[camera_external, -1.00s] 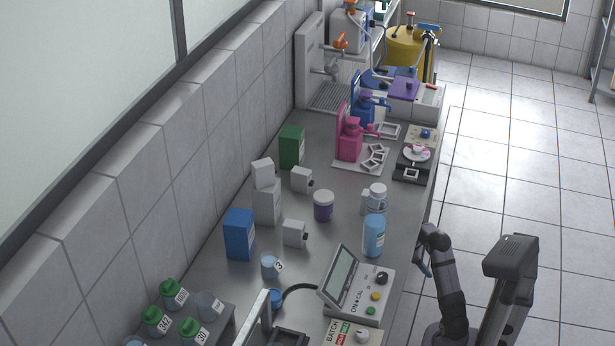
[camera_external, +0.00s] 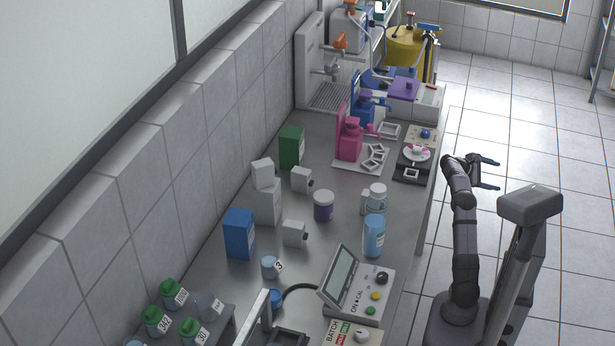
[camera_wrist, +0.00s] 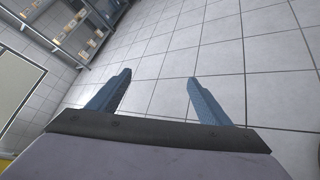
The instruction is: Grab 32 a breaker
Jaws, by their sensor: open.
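No label plainly reading "32 a" is legible. A small bluish beaker (camera_external: 269,268) with a tag that looks like "3" stands on the bench, in front of the blue box. A clear beaker (camera_external: 207,308) with a hard-to-read tag stands at the lower left, beside several green-capped bottles (camera_external: 171,293). My gripper (camera_external: 497,174) is open and empty, out over the floor to the right of the bench and far from these vessels. In the wrist view, its two blue fingers (camera_wrist: 158,80) are spread apart with only floor tiles between them.
A blue bottle (camera_external: 374,237), a control box with a screen (camera_external: 345,280), a purple jar (camera_external: 323,207) and white blocks (camera_external: 295,233) crowd the bench (camera_external: 335,250). Pink and blue dispensers stand farther back. Floor around my gripper is clear. Shelves (camera_wrist: 85,25) show in the wrist view.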

